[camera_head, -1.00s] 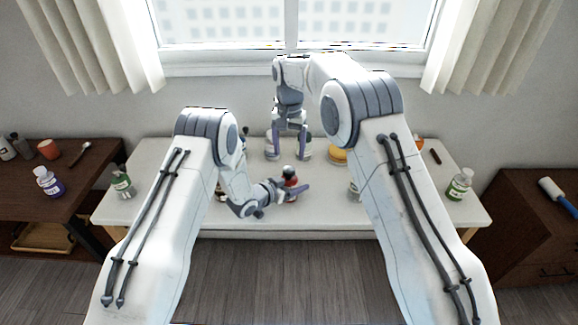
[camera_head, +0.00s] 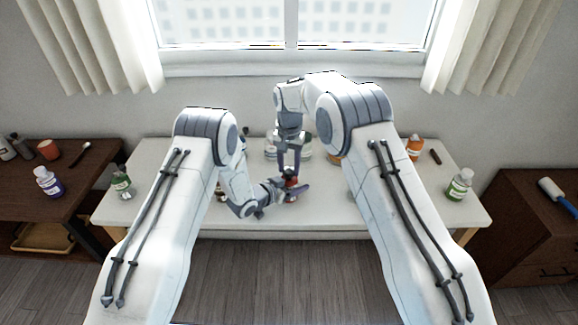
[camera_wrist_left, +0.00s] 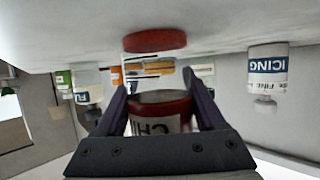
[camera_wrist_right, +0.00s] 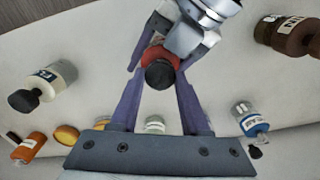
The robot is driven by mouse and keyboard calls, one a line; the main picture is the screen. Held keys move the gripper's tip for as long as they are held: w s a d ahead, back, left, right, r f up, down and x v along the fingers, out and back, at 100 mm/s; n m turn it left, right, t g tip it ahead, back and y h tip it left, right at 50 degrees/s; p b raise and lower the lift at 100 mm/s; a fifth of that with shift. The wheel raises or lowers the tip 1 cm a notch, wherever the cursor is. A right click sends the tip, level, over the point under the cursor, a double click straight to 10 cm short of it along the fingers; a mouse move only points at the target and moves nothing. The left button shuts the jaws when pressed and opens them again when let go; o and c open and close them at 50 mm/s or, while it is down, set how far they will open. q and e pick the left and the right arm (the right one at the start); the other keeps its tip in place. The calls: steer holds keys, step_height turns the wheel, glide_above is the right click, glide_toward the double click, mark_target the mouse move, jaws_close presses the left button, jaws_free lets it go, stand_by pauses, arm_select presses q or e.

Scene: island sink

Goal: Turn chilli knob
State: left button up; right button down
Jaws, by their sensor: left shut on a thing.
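The chilli bottle (camera_head: 291,182), with a red body and a black knob on top, is near the middle of the white table. My left gripper (camera_head: 283,192) is shut on it from the left, and the left wrist view shows its red band and white label (camera_wrist_left: 155,124) between the fingers. My right gripper (camera_head: 287,166) points down over the bottle. In the right wrist view its open fingers (camera_wrist_right: 176,45) stand on either side of the black knob (camera_wrist_right: 160,75). I cannot tell whether they touch it.
A red disc (camera_wrist_left: 155,41) lies on the tabletop in the left wrist view. An icing bottle (camera_wrist_left: 268,68) stands beside the left gripper. A green bottle (camera_head: 121,184), another green-labelled bottle (camera_head: 460,184) and an orange bottle (camera_head: 415,148) stand toward the sides. The front table strip is clear.

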mark_target(289, 169)
steer(key=m, duration=0.5)
steer(key=shift+m, duration=0.3)
steer(key=shift+c, duration=1.8)
jaws_free()
step_height(289, 169, up, 12)
